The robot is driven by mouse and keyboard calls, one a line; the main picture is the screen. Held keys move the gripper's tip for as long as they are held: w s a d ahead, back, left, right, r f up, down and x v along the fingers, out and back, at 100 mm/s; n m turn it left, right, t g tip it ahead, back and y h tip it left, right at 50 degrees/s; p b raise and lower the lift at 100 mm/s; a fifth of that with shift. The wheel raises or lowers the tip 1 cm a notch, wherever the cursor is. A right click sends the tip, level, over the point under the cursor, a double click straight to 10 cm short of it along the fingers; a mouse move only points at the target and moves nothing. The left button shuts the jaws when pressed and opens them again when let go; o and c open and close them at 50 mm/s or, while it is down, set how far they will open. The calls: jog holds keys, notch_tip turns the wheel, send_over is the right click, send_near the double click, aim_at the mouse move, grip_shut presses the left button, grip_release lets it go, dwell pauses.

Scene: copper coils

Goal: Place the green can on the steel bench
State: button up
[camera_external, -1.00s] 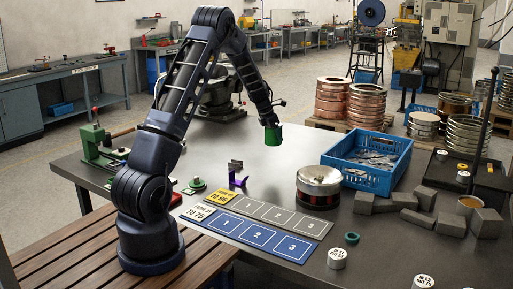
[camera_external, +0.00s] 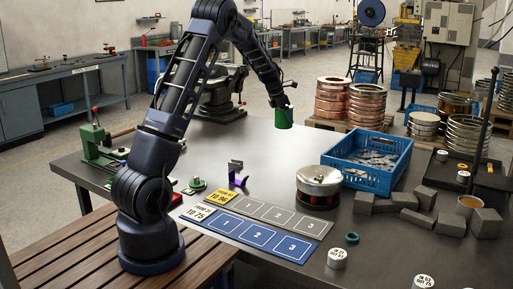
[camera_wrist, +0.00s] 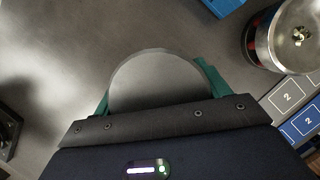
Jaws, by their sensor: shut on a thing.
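My gripper (camera_external: 284,106) is shut on the green can (camera_external: 284,120) near the back of the steel bench (camera_external: 260,150). The can looks upright, its green side showing below the fingers. I cannot tell whether its base touches the bench top. In the wrist view, the can's round grey top (camera_wrist: 158,82) sits between the two green-edged sides of my gripper (camera_wrist: 155,88). The bare bench top (camera_wrist: 75,45) lies around it.
A blue crate (camera_external: 372,165) of metal pieces stands right of the can. A round steel-topped device (camera_external: 318,182), grey blocks (camera_external: 408,203) and a numbered blue mat (camera_external: 245,233) are nearer. A heavy vise-like machine (camera_external: 217,95) stands behind left. The bench's middle is clear.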

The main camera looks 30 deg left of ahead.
jog(key=s+d+m+g+h, duration=0.1)
jog(key=s+d+m, duration=0.3)
jog(key=d, duration=1.8)
jog(key=s+d+m+g, duration=0.1)
jog(key=s+d, duration=0.5)
jog(key=d, duration=1.5)
jog(key=s+d+m+g, duration=0.1)
jog(key=s+d+m, duration=0.4)
jog(key=s+d, duration=2.45)
jog(key=shift+h, duration=0.4)
jog(key=f, duration=0.6)
jog(key=w+d+f, duration=0.1)
jog(key=f, duration=1.2)
jog(key=shift+w+d+f, duration=0.2)
jog(key=shift+w+f, duration=0.05)
jog(key=shift+f, duration=0.15)
jog(key=shift+f, duration=0.1)
jog(key=o, duration=1)
jog(key=shift+o, duration=1.1)
